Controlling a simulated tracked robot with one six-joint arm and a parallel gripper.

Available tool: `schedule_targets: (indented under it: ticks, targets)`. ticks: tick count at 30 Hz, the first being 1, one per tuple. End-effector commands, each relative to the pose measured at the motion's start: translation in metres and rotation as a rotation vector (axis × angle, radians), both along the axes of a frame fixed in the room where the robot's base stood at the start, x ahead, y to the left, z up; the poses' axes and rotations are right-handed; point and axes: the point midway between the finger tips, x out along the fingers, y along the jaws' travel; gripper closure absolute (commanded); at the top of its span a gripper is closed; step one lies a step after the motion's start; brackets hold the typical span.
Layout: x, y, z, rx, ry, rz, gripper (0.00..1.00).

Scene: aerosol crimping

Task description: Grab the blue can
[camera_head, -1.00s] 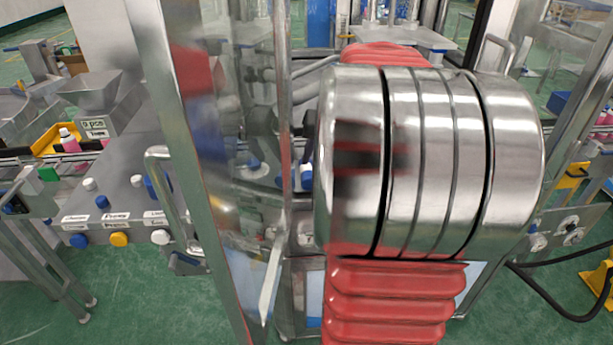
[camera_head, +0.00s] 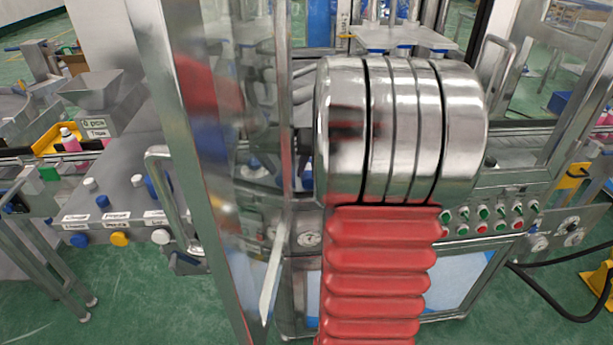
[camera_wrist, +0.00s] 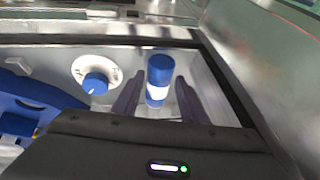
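My gripper (camera_wrist: 158,84) shows in the wrist view with two dark fingers apart, one on each side of the can in the picture. A narrow gap shows between the fingers and the can, so it does not look clamped. How deep the can sits between the fingers is hard to tell. In the head view my arm blocks the line of sight, and neither the can nor my gripper can be made out.
A blue knob on a round white dial (camera_wrist: 95,80) is left of the can in the wrist view. In the head view a metal door frame (camera_head: 190,180) stands left of my arm. A panel of red and green buttons (camera_head: 490,219) is at right.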

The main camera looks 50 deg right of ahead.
Motion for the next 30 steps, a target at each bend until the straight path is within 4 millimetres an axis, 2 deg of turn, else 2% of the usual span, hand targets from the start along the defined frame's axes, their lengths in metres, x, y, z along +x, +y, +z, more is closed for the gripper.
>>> schedule_targets:
  ticks: [3,7,23,30]
  targets:
    - [0.007,-0.002,-0.015,0.002,0.002,0.001,0.61]
    - [0.011,-0.003,-0.024,0.001,0.001,0.0,0.61]
    - [0.011,-0.004,-0.024,-0.001,0.001,0.0,0.61]
    - [0.011,-0.004,-0.024,0.0,0.001,-0.001,0.76]
